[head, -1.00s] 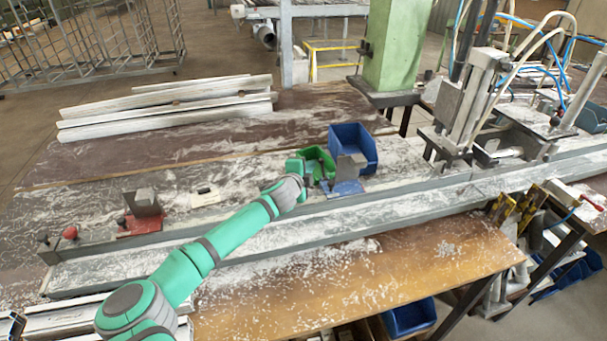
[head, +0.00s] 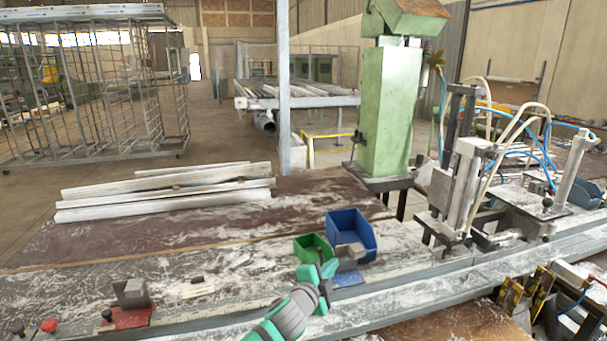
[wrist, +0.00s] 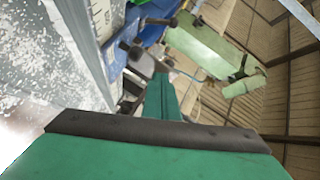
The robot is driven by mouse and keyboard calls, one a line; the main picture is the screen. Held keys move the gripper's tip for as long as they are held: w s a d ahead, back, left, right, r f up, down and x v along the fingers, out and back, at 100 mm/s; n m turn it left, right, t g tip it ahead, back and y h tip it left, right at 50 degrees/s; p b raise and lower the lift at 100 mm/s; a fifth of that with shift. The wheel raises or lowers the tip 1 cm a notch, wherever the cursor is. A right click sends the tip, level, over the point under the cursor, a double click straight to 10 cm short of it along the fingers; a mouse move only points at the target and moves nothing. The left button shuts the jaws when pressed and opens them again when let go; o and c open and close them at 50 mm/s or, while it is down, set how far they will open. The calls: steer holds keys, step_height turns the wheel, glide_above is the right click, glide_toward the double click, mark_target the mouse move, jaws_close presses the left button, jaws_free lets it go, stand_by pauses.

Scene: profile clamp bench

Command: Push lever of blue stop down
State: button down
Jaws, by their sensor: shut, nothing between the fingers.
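The blue stop (head: 347,280) sits on the rail in the head view, with a blue base and an upright grey block (head: 351,257). My gripper (head: 328,271) is shut and empty, just left of this block and overlapping the base's left end. I cannot tell whether it touches the stop. The stop's lever is not clear in the head view; my gripper seems to cover that end. In the wrist view, green gripper parts (wrist: 163,97) fill the lower middle, with a dark round knob (wrist: 127,46) beyond them. I cannot tell for sure which part that knob belongs to.
A green bin (head: 309,248) and a blue bin (head: 370,241) stand close behind the stop. A red stop (head: 127,319) with a black knob sits further left on the rail. A clamp machine (head: 463,190) stands to the right. White profiles (head: 160,203) lie at the back left.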

steer(key=s+d+r+n+t+h, duration=0.2)
steer(key=s+d+r+n+t, duration=0.1)
steer(key=s+d+n, duration=0.3)
steer(key=s+d+r+n+t+h, duration=0.1)
steer(key=s+d+r+n+t, duration=0.2)
steer(key=s+d, duration=0.45)
steer(key=s+a+f+n+y, duration=0.3)
steer(key=s+f+n, duration=0.1)
steer(key=s+f, duration=0.35)
steer(key=s+a+f+n+g+y, duration=0.1)
steer(key=s+a+f+n+y, duration=0.4)
steer(key=s, duration=0.4)
steer(key=s+a+f+n+y, duration=0.2)
steer(key=s+f+n, duration=0.1)
steer(key=s+f, duration=0.5)
steer(key=s+a+f+m+g, duration=0.1)
steer(key=s+a, duration=0.4)
steer(key=s, duration=0.5)
steer(key=s+a+f+g, duration=0.2)
steer(key=s+a, duration=0.4)
steer(key=s, duration=0.5)
steer(key=shift+m+g+y, duration=0.3)
steer(key=shift+m+g, duration=0.1)
steer(key=c, duration=1.9)
jaws_free()
steer(key=shift+s+a, duration=0.25)
steer(key=shift+s, duration=0.2)
steer(key=shift+o, duration=0.2)
steer(key=shift+d, duration=0.15)
